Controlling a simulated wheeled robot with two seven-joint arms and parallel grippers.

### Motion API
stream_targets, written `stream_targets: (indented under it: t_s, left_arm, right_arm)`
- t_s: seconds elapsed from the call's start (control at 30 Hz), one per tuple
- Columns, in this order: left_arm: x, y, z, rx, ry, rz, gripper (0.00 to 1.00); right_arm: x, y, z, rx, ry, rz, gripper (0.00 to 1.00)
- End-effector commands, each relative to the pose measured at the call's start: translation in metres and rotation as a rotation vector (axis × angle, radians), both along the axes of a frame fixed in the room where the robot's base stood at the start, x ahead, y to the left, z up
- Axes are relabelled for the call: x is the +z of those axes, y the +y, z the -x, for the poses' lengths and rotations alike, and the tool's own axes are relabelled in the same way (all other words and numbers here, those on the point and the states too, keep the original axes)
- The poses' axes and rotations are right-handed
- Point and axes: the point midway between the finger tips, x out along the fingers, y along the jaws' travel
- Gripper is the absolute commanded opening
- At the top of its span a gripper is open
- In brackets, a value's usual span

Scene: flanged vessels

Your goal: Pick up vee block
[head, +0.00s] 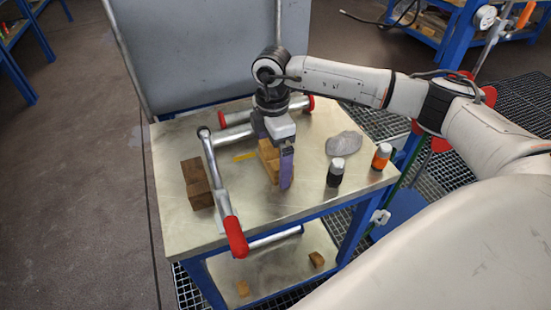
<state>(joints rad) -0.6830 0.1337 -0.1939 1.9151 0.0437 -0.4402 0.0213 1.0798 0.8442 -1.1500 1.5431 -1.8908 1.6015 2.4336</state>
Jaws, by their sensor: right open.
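A light brown wooden block (266,163), stepped or notched in outline, stands on the metal table top. It may be the vee block; its shape is partly hidden by my gripper. My right gripper (277,160) points down at this block from above, its purple fingers open. The near finger stands just in front of the block's right side; the far finger is mostly hidden, so contact cannot be told. A darker brown block (197,183) with a notch in its side lies at the left of the table. My left gripper is not in view.
Metal cylinders with red ends (235,131) lie behind. A grey lump (344,143), a black bottle (335,173) and an orange bottle (381,157) stand right. Small blocks sit on the lower shelf (275,268).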

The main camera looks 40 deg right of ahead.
Motion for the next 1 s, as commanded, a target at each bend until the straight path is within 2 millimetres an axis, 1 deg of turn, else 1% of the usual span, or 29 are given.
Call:
stream_targets:
  t_s: [0.2,0.43,0.67,0.77,0.87,1.0]
  left_arm:
    - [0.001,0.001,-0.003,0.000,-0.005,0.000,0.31]
    - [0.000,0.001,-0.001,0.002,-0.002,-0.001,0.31]
    - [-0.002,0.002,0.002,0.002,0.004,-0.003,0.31]
    - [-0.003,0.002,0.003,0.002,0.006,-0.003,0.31]
    - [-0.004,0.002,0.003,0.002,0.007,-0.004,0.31]
    - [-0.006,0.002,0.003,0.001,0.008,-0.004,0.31]
  right_arm:
    - [-0.001,0.000,0.000,0.001,-0.001,-0.001,1.00]
    - [0.000,0.000,0.000,0.001,-0.001,-0.001,0.61]
    - [0.001,0.001,-0.001,0.001,-0.002,-0.001,0.60]
    - [0.009,0.000,-0.001,0.001,-0.003,-0.001,0.60]
    - [0.025,0.001,-0.001,0.002,-0.006,-0.002,0.60]
    - [0.054,0.001,-0.001,0.001,-0.007,-0.002,0.60]
